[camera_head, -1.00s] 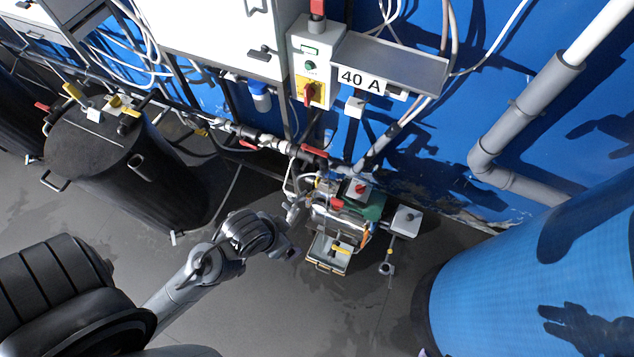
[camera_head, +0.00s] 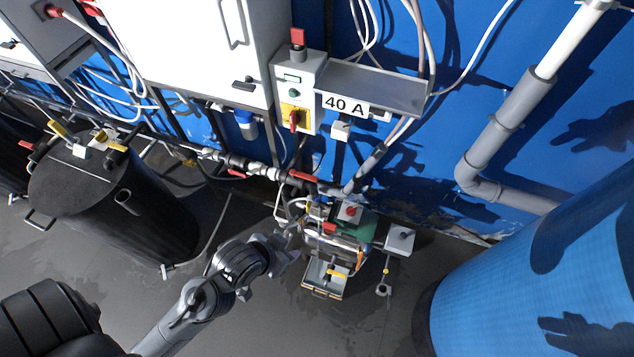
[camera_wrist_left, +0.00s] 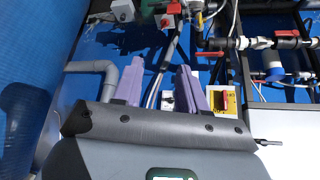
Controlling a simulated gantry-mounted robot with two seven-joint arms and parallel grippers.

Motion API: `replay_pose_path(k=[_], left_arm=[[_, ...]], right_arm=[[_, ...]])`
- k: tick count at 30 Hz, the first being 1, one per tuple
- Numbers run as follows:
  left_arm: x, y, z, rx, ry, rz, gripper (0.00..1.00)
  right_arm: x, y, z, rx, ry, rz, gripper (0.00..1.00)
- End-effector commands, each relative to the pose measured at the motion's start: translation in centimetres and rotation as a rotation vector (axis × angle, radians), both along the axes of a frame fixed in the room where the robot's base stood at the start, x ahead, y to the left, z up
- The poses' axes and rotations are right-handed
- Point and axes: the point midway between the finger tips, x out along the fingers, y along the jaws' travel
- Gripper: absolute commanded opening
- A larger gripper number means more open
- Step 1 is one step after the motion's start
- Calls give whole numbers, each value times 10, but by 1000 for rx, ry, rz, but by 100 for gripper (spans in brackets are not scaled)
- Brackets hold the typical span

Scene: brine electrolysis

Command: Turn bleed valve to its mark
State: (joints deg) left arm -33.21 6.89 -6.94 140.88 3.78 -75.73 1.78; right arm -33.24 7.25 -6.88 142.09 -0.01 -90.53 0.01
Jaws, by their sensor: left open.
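My left gripper (camera_head: 287,256) is at the left side of a small pump skid (camera_head: 340,225) on the floor by the blue wall. In the left wrist view, its two purple fingers (camera_wrist_left: 160,85) stand apart with nothing between them. A yellow handle (camera_head: 338,272) sits over the metal tray (camera_head: 322,288) at the skid's front. Red levers show on the pipe behind, one at right (camera_head: 303,175) and one at left (camera_head: 237,173). In the left wrist view, red levers also show at the top (camera_wrist_left: 210,53). I cannot tell which is the bleed valve or see its mark. My right gripper is out of view.
A black drum (camera_head: 110,205) stands at left and a large blue tank (camera_head: 545,270) at right. A grey switch box (camera_head: 400,238) on a stand is beside the skid. A control box (camera_head: 298,92) and 40 A sign (camera_head: 345,105) hang above. The floor in front is open.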

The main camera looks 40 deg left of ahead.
Motion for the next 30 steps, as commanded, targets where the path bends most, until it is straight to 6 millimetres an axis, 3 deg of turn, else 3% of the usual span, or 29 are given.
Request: replay_pose_path(k=[2,6,9,18,30], left_arm=[[21,6,-1,-28,-115,58,36],[62,27,-52,-49,-366,172,36],[80,42,-79,-43,-496,221,36],[110,78,-161,7,-769,306,36],[130,109,-282,94,-966,340,36]], right_arm=[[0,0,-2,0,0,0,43],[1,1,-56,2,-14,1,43],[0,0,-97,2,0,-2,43],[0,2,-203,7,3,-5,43],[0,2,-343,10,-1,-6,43]])
